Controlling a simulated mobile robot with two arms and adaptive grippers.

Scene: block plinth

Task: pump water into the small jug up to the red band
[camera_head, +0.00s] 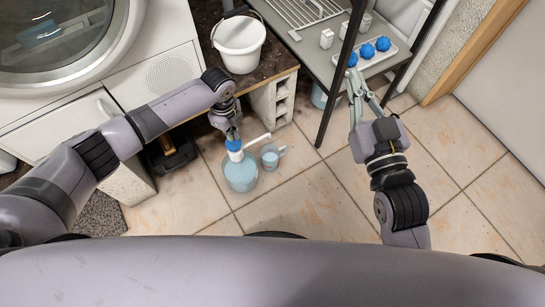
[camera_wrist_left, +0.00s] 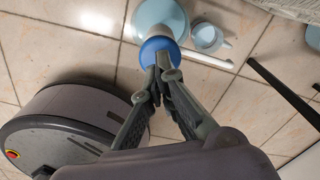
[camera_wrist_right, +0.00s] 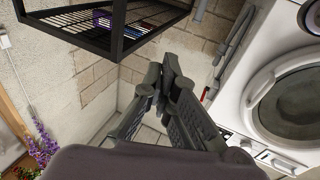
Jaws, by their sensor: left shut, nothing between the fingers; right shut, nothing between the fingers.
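A large light-blue water bottle (camera_head: 240,175) stands on the tiled floor with a blue pump head (camera_head: 233,145) on top. The pump's white spout (camera_head: 257,139) points right, towards the small jug (camera_head: 270,157) beside the bottle. My left gripper (camera_head: 234,136) is shut and empty, its fingertips at the top of the pump head. The left wrist view also shows the fingertips against the pump head (camera_wrist_left: 158,47), with the small jug (camera_wrist_left: 207,36) beyond the spout. I cannot make out the red band or the water level. My right gripper (camera_head: 353,76) is shut and empty, raised near the shelf.
A dark-framed shelf (camera_head: 318,66) holds a tray of blue balls (camera_head: 383,44) and small white blocks (camera_head: 327,38). A white bucket (camera_head: 239,38) stands on the dark counter. A washing machine (camera_head: 60,40) is at the upper left. The floor right of the small jug is clear.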

